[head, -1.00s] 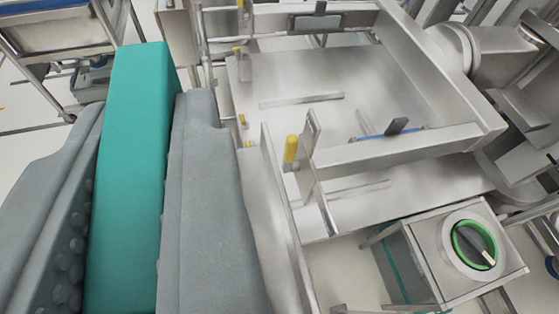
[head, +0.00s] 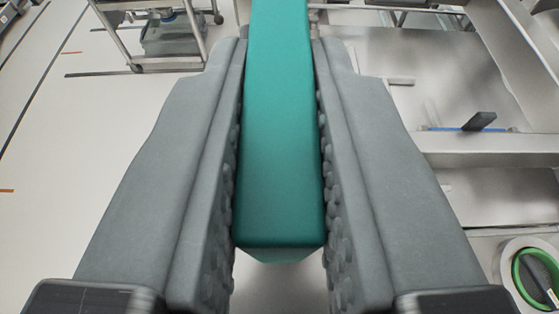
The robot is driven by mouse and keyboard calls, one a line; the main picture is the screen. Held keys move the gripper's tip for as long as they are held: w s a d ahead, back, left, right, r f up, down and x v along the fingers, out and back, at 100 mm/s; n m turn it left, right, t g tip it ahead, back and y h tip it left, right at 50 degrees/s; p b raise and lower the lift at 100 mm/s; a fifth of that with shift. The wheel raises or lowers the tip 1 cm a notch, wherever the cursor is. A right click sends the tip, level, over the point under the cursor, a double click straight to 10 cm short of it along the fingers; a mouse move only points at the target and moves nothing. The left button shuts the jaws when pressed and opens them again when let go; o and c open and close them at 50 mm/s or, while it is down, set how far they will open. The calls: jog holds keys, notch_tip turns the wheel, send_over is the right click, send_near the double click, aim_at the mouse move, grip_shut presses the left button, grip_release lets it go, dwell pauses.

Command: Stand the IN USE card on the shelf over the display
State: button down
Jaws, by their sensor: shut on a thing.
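My gripper (head: 279,75) fills the middle of the head view, its two grey padded fingers shut on a long teal piece (head: 279,150). The teal piece lies between the studded inner pads, and its far end runs past the fingertips and out of the top of the picture. Its near end shows between the fingers. No lettering shows on the side facing me, so I cannot tell from its face whether it is the IN USE card. No shelf over a display and no display can be made out in this view.
Steel equipment with flat trays (head: 480,75) and a blue strip with a dark handle (head: 480,122) is at the right. A wheeled cart (head: 150,40) stands at the upper left. Pale floor (head: 90,120) is open at left.

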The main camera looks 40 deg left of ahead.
jog(key=shift+f, duration=1.5)
jog(key=shift+f, duration=0.1)
jog(key=c, duration=1.4)
grip_release()
jog(key=shift+f, duration=0.1)
jog(key=shift+s+d+r, duration=0.1)
jog(key=shift+r, duration=0.15)
jog(key=v, duration=1.1)
jog(key=shift+s+d, duration=0.15)
jog(key=shift+s, duration=0.15)
jog(key=shift+r, duration=0.15)
